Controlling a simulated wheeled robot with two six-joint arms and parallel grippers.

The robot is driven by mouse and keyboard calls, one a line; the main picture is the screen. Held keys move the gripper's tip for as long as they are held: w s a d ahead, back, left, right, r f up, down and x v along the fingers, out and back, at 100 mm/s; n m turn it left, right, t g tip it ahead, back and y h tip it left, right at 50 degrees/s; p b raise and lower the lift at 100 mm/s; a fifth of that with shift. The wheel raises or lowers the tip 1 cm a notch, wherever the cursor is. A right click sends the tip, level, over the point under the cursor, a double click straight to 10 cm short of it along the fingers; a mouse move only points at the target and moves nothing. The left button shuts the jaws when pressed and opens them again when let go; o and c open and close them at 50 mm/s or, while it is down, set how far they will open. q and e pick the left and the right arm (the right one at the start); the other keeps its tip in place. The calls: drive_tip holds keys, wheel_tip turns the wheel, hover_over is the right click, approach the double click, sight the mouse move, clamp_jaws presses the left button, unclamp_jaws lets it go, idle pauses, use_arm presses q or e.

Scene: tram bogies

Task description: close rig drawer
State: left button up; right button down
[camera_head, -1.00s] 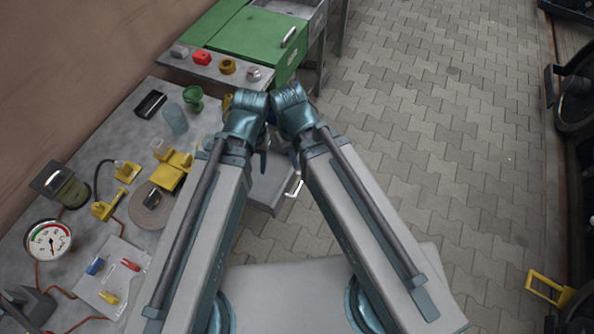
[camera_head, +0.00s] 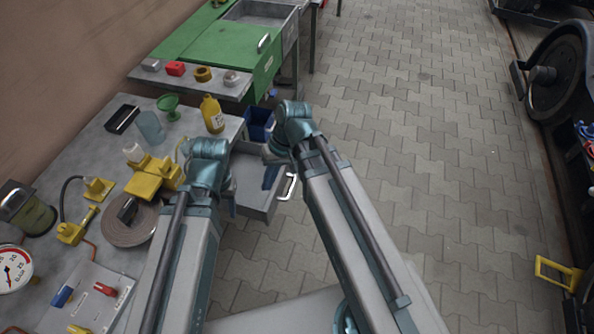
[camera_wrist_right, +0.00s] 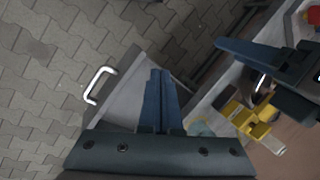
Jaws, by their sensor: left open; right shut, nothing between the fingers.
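The grey rig drawer (camera_head: 258,203) stands pulled out from the bench, its pale handle (camera_head: 291,187) on its right side. In the right wrist view the handle (camera_wrist_right: 99,84) is left of my fingers. My right gripper (camera_head: 271,176) is over the drawer, shut and empty; its fingers (camera_wrist_right: 160,74) show in front of the drawer, apart from the handle. My left gripper is open, mostly hidden under its own wrist in the head view, near the drawer's bench side. It shows at the upper right of the right wrist view (camera_wrist_right: 252,58).
The bench (camera_head: 108,160) carries a yellow bottle (camera_head: 212,115), green funnel (camera_head: 168,104), clear cup (camera_head: 151,128), yellow block (camera_head: 152,180) and disc (camera_head: 128,226). A green cabinet (camera_head: 222,52) and blue bin (camera_head: 260,124) stand beyond.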

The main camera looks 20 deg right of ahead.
drive_tip(key=w+d+f+m+t+y+b, duration=0.1)
drive_tip(key=w+d+f+y+b, duration=0.1)
drive_tip(key=b, duration=0.4)
drive_tip(key=w+d+f+m+t+y+b, duration=0.1)
drive_tip(key=w+d+f+y+b, duration=0.1)
drive_tip(key=f+b, duration=0.4)
drive_tip(key=w+d+f+m+t+y+b, duration=0.1)
drive_tip(key=w+d+f+m+y+b, duration=0.1)
drive_tip(key=w+d+f+b, duration=0.2)
drive_tip(key=shift+d+f+t+y+b, duration=0.4)
drive_tip(key=shift+d+f+b, duration=0.15)
drive_tip(key=shift+b, duration=1.05)
drive_tip(key=w+d+f+m+t+y+b, duration=0.15)
drive_tip(key=d+t+b, duration=0.25)
drive_tip(key=d+b, duration=0.4)
drive_tip(key=w+d+f+m+t+y+b, duration=0.1)
drive_tip(key=d+f+m+t+y+b, duration=0.15)
drive_tip(key=d+b, duration=0.6)
drive_tip(key=x, duration=1.3)
drive_tip(key=shift+w+n+t, duration=0.25)
drive_tip(key=shift+n+t, duration=0.05)
drive_tip(key=shift+t, duration=0.05)
drive_tip(key=shift+a+r, duration=0.1)
drive_tip(key=shift+r, duration=0.05)
hover_over(246, 157)
drive_tip(key=shift+a, duration=0.1)
drive_tip(key=shift+w+a, duration=0.2)
drive_tip(key=shift+a, duration=0.05)
